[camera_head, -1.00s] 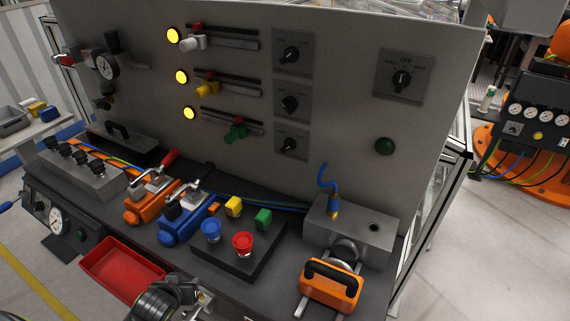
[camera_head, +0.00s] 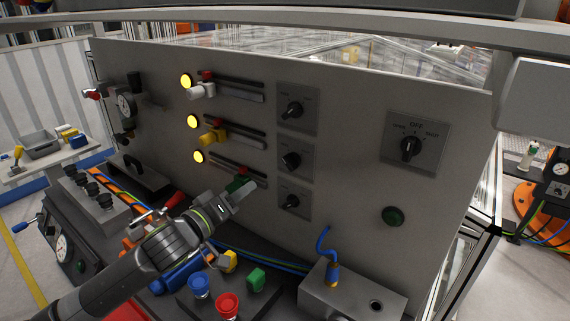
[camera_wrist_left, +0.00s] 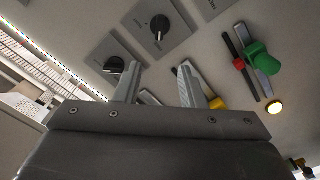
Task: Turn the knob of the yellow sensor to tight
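The yellow sensor (camera_head: 215,136) sits on the middle slotted rail of the upright grey panel, with a small red knob (camera_head: 208,124) on its upper side. In the left wrist view only a bit of the yellow sensor (camera_wrist_left: 217,103) shows beside one finger; its knob is hidden there. My left gripper (camera_head: 241,196) is in front of the panel, below and right of the yellow sensor, overlapping the green sensor (camera_head: 237,183) in the head view. The left wrist view shows its two fingers (camera_wrist_left: 160,85) apart with nothing between them. My right gripper is out of view.
A white sensor (camera_head: 203,90) is on the rail above. Rotary switches (camera_head: 292,110) line the panel right of the rails. Below stand valves, blue (camera_head: 198,284) and red (camera_head: 228,304) buttons, and a grey block (camera_head: 350,295) with a blue hose.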

